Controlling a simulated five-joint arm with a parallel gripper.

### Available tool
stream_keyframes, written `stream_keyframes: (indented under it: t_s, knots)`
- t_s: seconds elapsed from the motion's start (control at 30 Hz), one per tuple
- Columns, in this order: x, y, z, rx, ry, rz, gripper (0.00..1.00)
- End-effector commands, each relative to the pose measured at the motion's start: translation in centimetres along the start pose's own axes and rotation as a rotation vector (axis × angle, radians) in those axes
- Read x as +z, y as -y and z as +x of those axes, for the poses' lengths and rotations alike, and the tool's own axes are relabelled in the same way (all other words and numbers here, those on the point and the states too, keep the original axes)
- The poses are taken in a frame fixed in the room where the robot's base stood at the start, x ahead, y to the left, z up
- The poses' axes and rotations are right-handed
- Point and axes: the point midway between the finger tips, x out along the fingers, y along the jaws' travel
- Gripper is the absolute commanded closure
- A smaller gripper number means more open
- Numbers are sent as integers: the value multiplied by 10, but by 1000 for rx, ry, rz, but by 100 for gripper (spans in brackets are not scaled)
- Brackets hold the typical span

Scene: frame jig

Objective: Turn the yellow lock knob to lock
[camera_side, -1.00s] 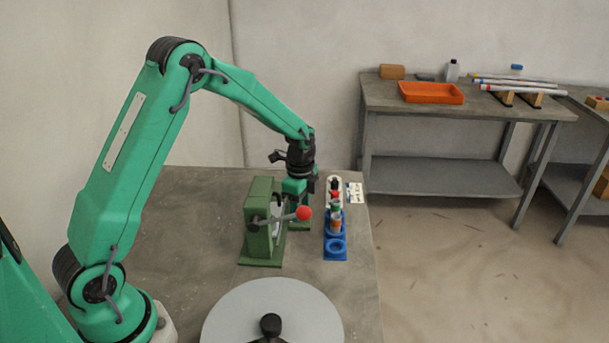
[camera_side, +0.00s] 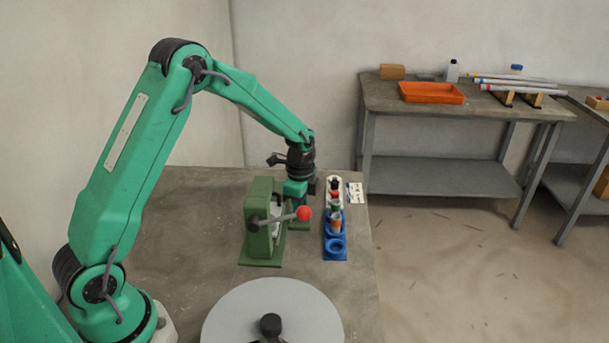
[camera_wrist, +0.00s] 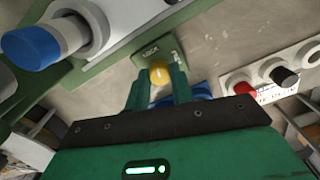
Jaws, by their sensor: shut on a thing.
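The yellow lock knob (camera_wrist: 160,73) shows in the wrist view between my fingertips, in front of a small green plate marked LOCK (camera_wrist: 152,48). My gripper (camera_wrist: 158,82) is shut on the knob; its fingers cover the knob's sides. A pale mark shows on the knob's face, but its exact angle is hard to tell.
A lever with a red ball (camera_side: 304,213) sticks out from the jig. A blue holder (camera_side: 336,246) with several coloured parts stands close to its right. A round grey disc (camera_side: 245,312) lies in front. In the wrist view, a blue-capped cylinder (camera_wrist: 31,47) is at upper left.

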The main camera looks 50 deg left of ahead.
Motion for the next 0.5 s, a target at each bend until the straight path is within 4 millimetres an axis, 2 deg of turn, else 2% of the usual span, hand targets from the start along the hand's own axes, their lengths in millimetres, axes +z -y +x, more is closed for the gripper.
stream_keyframes:
  t_s: [0.3,0.5]
  knots:
    - [0,0,-1,0,0,-220,100]
    - [0,0,-1,0,0,-302,100]
